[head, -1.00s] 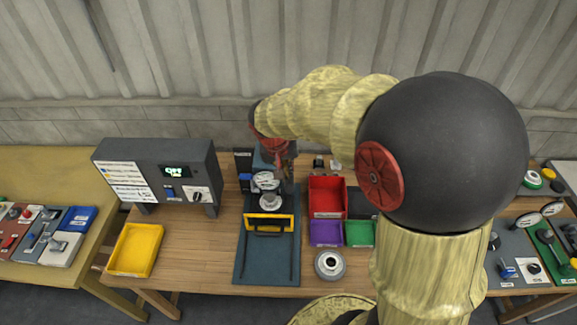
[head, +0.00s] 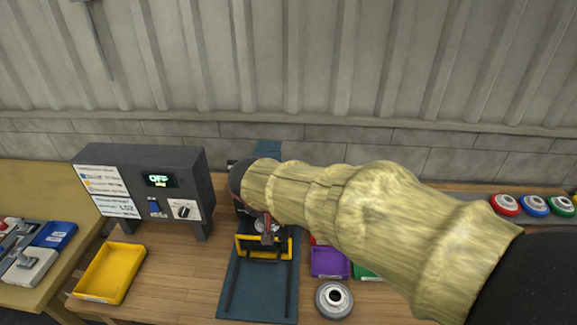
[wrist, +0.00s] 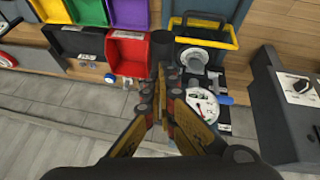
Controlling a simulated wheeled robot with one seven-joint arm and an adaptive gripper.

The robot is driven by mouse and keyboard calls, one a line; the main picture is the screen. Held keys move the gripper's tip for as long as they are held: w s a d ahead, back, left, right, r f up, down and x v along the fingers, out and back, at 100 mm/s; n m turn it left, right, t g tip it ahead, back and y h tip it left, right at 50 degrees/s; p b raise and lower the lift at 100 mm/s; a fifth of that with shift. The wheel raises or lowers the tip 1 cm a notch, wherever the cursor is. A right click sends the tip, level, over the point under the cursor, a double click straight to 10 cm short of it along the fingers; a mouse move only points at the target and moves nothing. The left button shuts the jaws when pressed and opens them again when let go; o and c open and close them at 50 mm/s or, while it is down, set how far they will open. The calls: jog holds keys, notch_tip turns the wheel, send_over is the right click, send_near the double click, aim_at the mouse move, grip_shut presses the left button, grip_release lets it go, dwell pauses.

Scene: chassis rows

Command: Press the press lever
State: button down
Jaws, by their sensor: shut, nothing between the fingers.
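The press has a dark blue base plate (head: 258,297) with two dark rails, on the wooden bench. A yellow bar (head: 262,251) with dark parts crosses the press; it also shows at the top of the wrist view (wrist: 207,42). I cannot tell for sure which part is the press lever. A round white gauge (wrist: 203,105) and a grey round part (wrist: 194,60) sit behind the bar. My gripper (wrist: 166,72) is shut and empty, beside the gauge in the wrist view. In the head view my gripper (head: 268,238) is over the press, and my arm hides the press's upper part.
A grey control box (head: 150,185) with a lit display and knob stands left of the press. A yellow tray (head: 109,272) lies in front of it. A purple bin (head: 329,263), a red bin (wrist: 127,52) and a round grey part (head: 334,299) lie right of the press.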

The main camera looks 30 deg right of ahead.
notch_tip(320, 180, down, 18)
jog(key=w+d+b, duration=0.1)
jog(key=w+b, duration=0.1)
jog(key=b, duration=1.2)
jog(key=shift+d+r, duration=0.2)
jog(key=shift+r, duration=0.1)
